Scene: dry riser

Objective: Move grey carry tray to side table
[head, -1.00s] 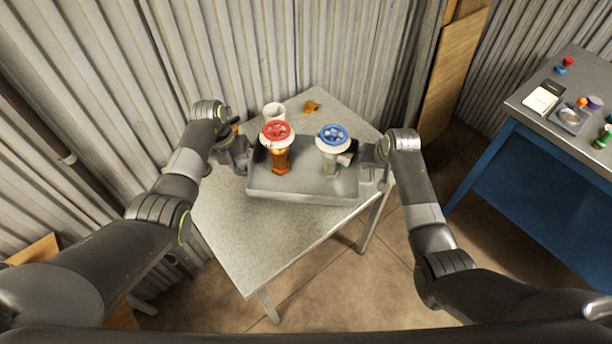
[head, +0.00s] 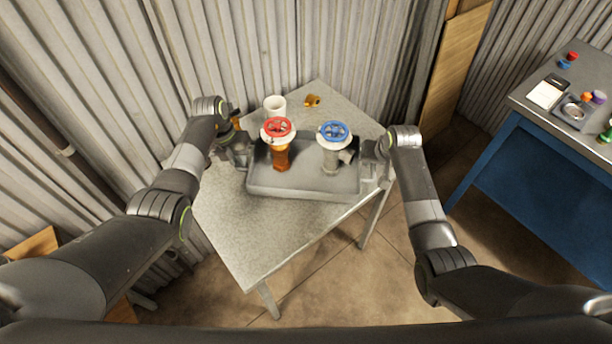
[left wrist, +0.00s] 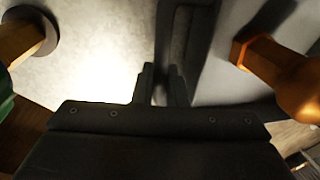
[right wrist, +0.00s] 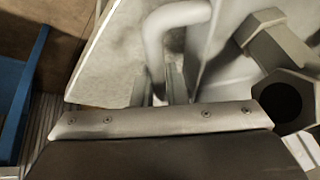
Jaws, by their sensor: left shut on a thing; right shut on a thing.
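The grey carry tray (head: 300,188) is over the grey metal table (head: 250,235), held between my two grippers; I cannot tell if it touches the tabletop. An orange valve with a red handwheel (head: 277,130) and a grey valve with a blue handwheel (head: 334,133) stand upright in it. My left gripper (head: 243,155) is shut on the tray's left end; its fingers (left wrist: 162,85) show at the tray wall in the left wrist view. My right gripper (head: 374,158) is shut on the right end, by a curved handle (right wrist: 160,45) in the right wrist view.
A blue bench (head: 540,190) with several small parts stands at the right. Corrugated walls (head: 290,50) close off the back. The table's front is clear.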

